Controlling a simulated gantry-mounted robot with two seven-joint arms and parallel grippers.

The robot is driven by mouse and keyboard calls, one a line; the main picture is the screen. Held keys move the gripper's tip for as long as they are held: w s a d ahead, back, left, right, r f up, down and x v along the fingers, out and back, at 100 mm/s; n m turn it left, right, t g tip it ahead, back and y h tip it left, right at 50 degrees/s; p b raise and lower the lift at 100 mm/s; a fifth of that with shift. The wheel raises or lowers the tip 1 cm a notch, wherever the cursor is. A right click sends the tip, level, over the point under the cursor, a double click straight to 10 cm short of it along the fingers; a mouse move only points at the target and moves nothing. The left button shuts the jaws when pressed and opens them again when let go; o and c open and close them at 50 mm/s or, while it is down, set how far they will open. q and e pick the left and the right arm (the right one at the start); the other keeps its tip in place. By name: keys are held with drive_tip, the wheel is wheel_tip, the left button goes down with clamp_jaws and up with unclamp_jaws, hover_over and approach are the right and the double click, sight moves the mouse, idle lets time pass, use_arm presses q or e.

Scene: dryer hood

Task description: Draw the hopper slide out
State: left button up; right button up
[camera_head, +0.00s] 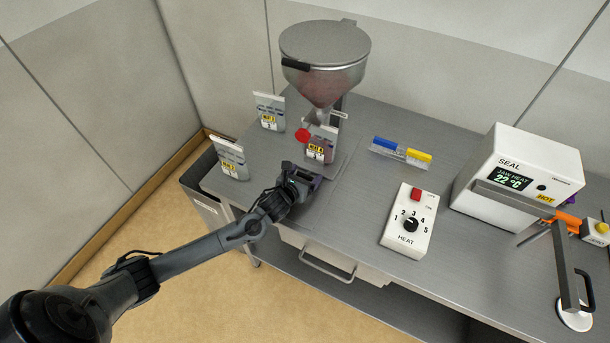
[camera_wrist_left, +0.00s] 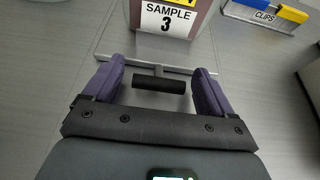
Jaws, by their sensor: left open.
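The steel hopper (camera_head: 325,65) stands at the back of the bench, with a lid and a cone narrowing downward. A red knob (camera_head: 302,135) shows beside its outlet; I cannot tell whether it belongs to the slide. A pouch labelled SAMPLE 3 (camera_wrist_left: 166,18) stands below the outlet, also seen in the head view (camera_head: 318,148). In front of it is a thin metal edge with a black bar handle (camera_wrist_left: 158,85). My left gripper (camera_head: 305,177) is open, its purple-padded fingers (camera_wrist_left: 160,76) on either side of that handle, not closed on it. The handle is hidden in the head view.
Other sample pouches stand at the left (camera_head: 269,112) and near the front left edge (camera_head: 231,158). A clips holder (camera_head: 400,152), heat control box (camera_head: 409,220) and sealer (camera_head: 515,175) are to the right. A drawer handle (camera_head: 327,266) juts from the bench front.

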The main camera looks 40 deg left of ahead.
use_arm(q)
drive_tip(key=shift+w+f, duration=0.15)
drive_tip(key=shift+w, duration=0.1)
drive_tip(key=shift+c, duration=0.3)
